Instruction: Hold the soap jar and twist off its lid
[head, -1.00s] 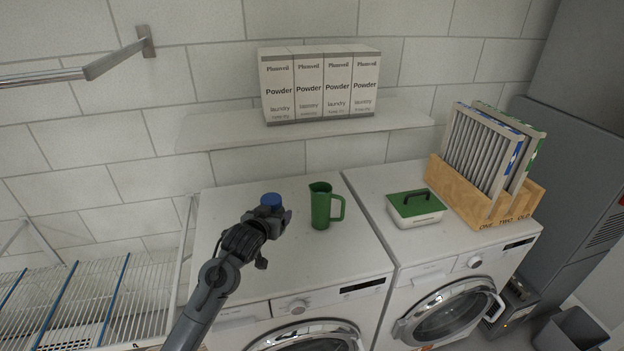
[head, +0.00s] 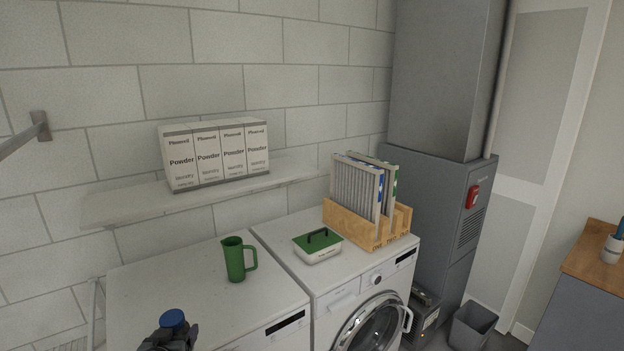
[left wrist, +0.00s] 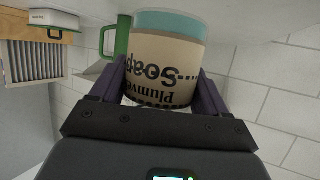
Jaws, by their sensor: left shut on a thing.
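The soap jar (left wrist: 158,62) has a tan label reading "Soap" and "Plumveil", upside down in the left wrist view, and a teal band at that picture's top edge. My left gripper (left wrist: 152,95) is shut on it, one dark finger on each side. In the head view my left gripper (head: 168,339) is low at the left, partly cut off by the bottom edge. The jar's blue lid (head: 173,318) shows on top of it. I cannot tell whether the jar rests on the machine or is raised. My right gripper is out of view.
A green pitcher (head: 236,260) stands on the left white washing machine (head: 180,274), behind and right of the jar. A green-lidded white box (head: 318,250) and a wooden rack with filters (head: 350,226) are on the right machine. Powder boxes (head: 215,155) stand on a shelf above.

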